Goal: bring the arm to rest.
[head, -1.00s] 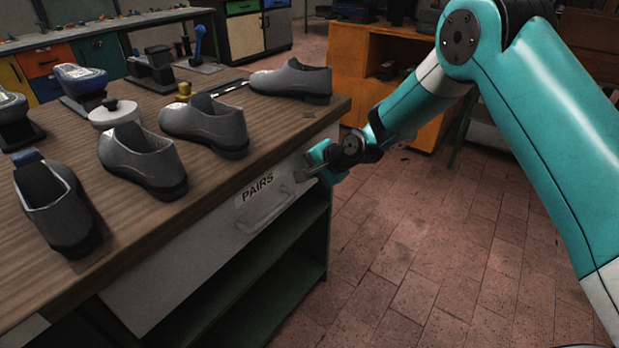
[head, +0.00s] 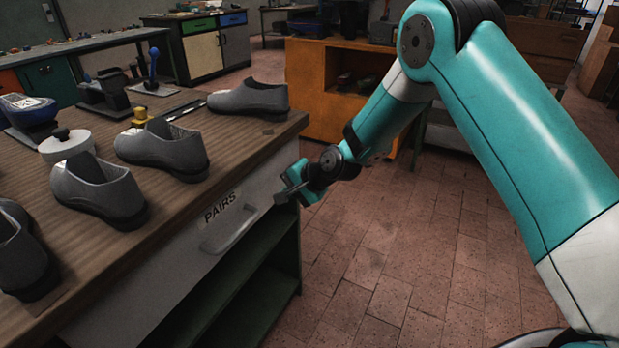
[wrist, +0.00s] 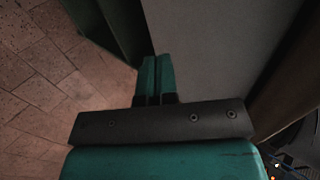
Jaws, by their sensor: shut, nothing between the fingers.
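My gripper (head: 287,196) is at the end of my teal arm, in front of the drawer face near its right end. In the wrist view its two fingers (wrist: 158,80) are closed together with nothing between them. The drawer (head: 262,196) is labelled PAIRS and has a grey bar handle (head: 229,232). The drawer looks shut under the bench top. I cannot tell whether the fingertips touch the drawer face. The gripper is to the right of the handle and apart from it.
Several grey shoes stand on the wooden bench (head: 181,217), among them one at the far corner (head: 248,98). An orange cabinet (head: 312,84) stands behind. The brick floor (head: 400,250) right of the bench is clear.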

